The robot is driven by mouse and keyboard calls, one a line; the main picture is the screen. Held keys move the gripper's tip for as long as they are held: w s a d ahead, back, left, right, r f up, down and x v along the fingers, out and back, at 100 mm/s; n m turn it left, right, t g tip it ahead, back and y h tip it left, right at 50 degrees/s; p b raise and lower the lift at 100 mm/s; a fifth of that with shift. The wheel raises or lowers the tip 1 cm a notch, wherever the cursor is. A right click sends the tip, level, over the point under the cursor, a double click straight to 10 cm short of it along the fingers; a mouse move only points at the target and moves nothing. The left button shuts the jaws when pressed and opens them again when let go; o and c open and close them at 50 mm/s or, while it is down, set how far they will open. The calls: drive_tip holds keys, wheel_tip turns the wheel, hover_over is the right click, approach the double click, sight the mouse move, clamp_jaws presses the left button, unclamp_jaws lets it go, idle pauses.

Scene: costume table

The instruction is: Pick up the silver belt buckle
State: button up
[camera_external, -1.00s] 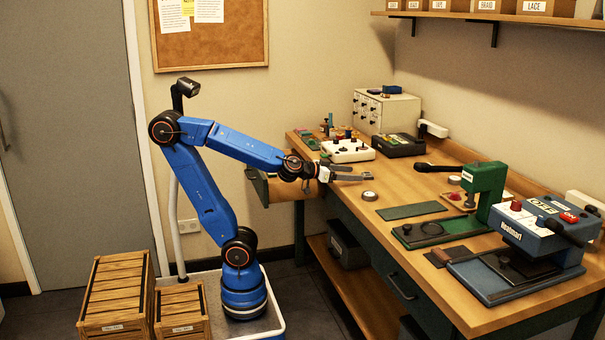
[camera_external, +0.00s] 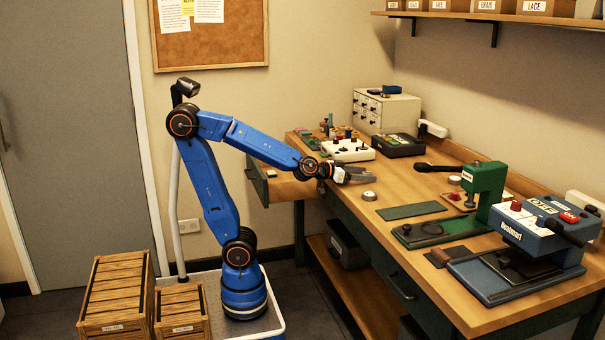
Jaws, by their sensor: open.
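My gripper (camera_external: 362,176) is open, low over the left front part of the wooden table (camera_external: 415,180), with its fingers pointing right. I cannot make out a silver belt buckle with certainty. The area around and under the fingers is partly hidden by the gripper, and details there are too small to tell. A small round grey-white thing (camera_external: 369,196) lies on the table just below and right of the fingertips, apart from them.
A white box with knobs (camera_external: 347,150) stands close behind my gripper, with a dark device (camera_external: 398,145) beside it. A green mat (camera_external: 411,211) lies to the right. A green press (camera_external: 482,190) and a blue press (camera_external: 540,235) stand further right. An open drawer (camera_external: 285,187) is at the left.

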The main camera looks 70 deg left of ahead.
drive_tip(key=shift+c, duration=0.4)
drive_tip(key=c, duration=1)
drive_tip(key=shift+r, duration=0.15)
drive_tip(key=shift+r, duration=4.9)
